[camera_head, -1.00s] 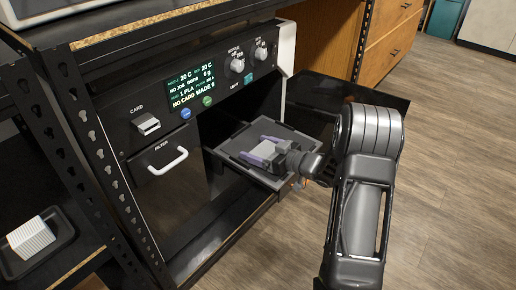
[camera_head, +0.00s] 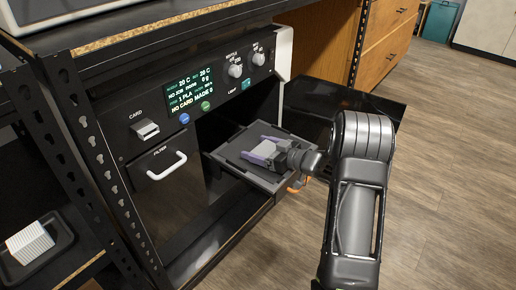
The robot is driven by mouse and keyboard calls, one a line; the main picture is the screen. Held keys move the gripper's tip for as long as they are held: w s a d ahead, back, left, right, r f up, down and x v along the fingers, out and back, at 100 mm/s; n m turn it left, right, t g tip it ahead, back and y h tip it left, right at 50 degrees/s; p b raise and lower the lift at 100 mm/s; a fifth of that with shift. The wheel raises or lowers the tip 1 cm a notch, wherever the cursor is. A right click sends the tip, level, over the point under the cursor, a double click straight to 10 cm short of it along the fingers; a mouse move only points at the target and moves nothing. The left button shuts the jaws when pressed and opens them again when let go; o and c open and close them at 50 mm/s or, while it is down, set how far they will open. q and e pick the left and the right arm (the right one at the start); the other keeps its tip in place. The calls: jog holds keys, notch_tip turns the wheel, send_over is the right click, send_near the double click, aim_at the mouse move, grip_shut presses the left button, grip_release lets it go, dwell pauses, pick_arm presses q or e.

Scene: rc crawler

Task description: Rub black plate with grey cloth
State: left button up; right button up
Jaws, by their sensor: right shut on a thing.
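The black plate (camera_head: 236,148) is a dark flat square in the machine's open bay, partly pulled out toward the front. My right gripper (camera_head: 266,150) is over the plate, its fingers pointing left. My left gripper is not in view.
The machine's dark front panel (camera_head: 150,110) has a screen, knobs and a filter drawer handle (camera_head: 167,166). Its open door (camera_head: 345,97) sticks out behind my right arm. A white block (camera_head: 30,243) sits in a black tray at lower left. Wooden floor (camera_head: 450,180) is clear at right.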

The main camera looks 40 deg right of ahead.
aim_at(269, 141)
jog(key=shift+h, duration=0.3)
jog(key=d, duration=0.4)
jog(key=shift+w+d+r, duration=0.2)
jog(key=shift+r, duration=0.2)
jog(key=shift+d+f, duration=0.15)
jog(key=shift+d, duration=0.2)
jog(key=shift+s+d+f, duration=0.1)
jog(key=shift+d+f, duration=0.05)
jog(key=shift+d, duration=0.15)
jog(key=shift+a, duration=0.3)
jog(key=shift+w, duration=0.2)
jog(key=shift+w+d, duration=0.25)
jog(key=shift+d, duration=0.45)
jog(key=shift+w+d, duration=0.2)
jog(key=shift+d, duration=0.45)
jog(key=shift+p, duration=0.35)
